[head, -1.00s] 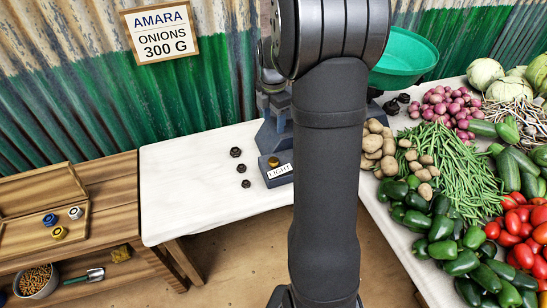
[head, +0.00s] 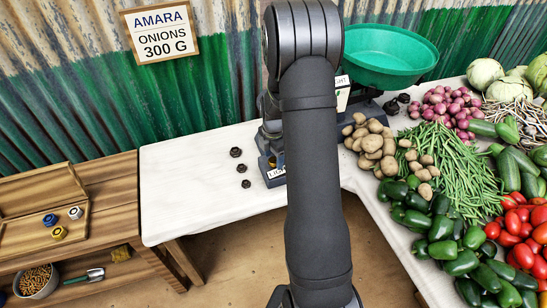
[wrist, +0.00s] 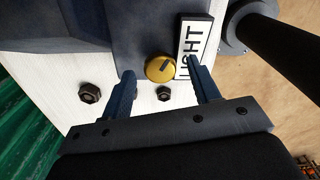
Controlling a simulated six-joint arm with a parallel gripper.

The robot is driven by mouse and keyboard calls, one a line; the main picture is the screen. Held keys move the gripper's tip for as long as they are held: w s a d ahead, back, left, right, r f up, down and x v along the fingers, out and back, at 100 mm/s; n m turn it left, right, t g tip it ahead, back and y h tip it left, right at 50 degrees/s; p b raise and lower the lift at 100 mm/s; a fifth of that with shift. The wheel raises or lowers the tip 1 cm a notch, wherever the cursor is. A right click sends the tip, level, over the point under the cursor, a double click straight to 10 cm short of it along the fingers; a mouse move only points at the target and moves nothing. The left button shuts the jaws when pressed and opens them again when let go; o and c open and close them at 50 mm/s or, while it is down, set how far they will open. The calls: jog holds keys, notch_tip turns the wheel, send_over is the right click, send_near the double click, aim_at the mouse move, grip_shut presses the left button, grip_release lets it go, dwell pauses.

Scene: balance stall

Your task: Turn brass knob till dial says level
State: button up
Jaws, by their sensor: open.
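The brass knob (wrist: 160,68) is round, with a dark slot, and sits on the blue-grey scale base in the wrist view. Beside it is a white plate reading "LIGHT" (wrist: 193,42), partly covered by a finger. My gripper (wrist: 161,78) is open, its fingertips on either side of the knob; I cannot tell whether they touch it. In the head view my arm hides most of the scale and I cannot make out the knob. The plate's left part shows (head: 276,173). Another white face, ending in "GHT" (head: 342,82), shows right of my arm.
The green pan (head: 390,55) is at the back. Small dark weights (head: 236,152) stand on the white table (head: 190,185), left of the scale. Potatoes (head: 372,145) and other vegetables crowd the right. A sign reads "AMARA ONIONS 300 G" (head: 160,32).

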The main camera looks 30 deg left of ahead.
jog(key=shift+f, duration=0.4)
jog(key=shift+c, duration=0.5)
jog(key=c, duration=0.9)
